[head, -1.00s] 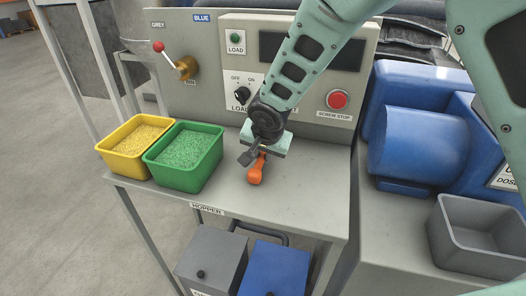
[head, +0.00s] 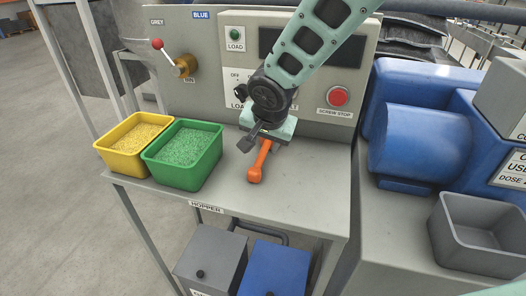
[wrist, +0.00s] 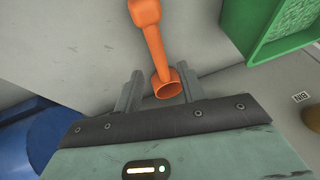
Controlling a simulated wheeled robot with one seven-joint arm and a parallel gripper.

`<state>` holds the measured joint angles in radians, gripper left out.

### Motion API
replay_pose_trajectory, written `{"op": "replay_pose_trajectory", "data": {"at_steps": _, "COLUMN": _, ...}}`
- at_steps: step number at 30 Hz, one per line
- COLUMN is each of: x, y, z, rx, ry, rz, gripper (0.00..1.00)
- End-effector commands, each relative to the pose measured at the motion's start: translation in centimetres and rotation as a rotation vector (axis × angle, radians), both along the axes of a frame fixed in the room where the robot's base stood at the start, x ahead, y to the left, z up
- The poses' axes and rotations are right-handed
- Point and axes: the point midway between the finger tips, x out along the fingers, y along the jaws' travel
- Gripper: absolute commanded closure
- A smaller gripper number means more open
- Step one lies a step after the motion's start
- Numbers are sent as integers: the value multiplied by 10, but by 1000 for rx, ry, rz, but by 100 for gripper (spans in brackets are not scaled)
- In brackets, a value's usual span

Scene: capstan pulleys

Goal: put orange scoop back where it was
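The orange scoop (head: 261,161) appears to lie on the grey table, its handle end toward the table's front edge. It also shows in the wrist view (wrist: 154,42), with its round cup near my fingertips. My gripper (head: 258,137) is above and behind the scoop in the head view, partly covering its far end. In the wrist view my gripper's fingers (wrist: 159,88) are spread, one on each side of the cup, with a visible gap on the left.
A green bin (head: 184,166) and a yellow bin (head: 128,150) of granules stand left on the table (head: 305,190). A control panel (head: 330,85) with a red stop button stands behind. A blue motor housing (head: 420,145) and an empty grey bin (head: 485,240) are at right.

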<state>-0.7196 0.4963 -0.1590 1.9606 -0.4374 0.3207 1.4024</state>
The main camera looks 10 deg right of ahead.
Motion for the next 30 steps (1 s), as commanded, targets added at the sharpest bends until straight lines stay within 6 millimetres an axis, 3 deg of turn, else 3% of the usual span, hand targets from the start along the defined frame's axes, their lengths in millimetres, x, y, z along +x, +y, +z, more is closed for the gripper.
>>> {"op": "replay_pose_trajectory", "data": {"at_steps": 9, "x": -25, "y": -2, "z": 51, "rx": 3, "ry": -1, "rz": -1, "gripper": 60}}
{"op": "replay_pose_trajectory", "data": {"at_steps": 20, "x": -38, "y": -5, "z": 64, "rx": -6, "ry": 13, "rz": 19, "gripper": 60}}
{"op": "replay_pose_trajectory", "data": {"at_steps": 23, "x": -62, "y": -11, "z": 61, "rx": -30, "ry": 59, "rz": 104, "gripper": 60}}
{"op": "replay_pose_trajectory", "data": {"at_steps": 26, "x": -108, "y": -22, "z": 57, "rx": -72, "ry": 132, "rz": 271, "gripper": 60}}
{"op": "replay_pose_trajectory", "data": {"at_steps": 30, "x": -185, "y": -42, "z": 50, "rx": -138, "ry": 234, "rz": 572, "gripper": 60}}
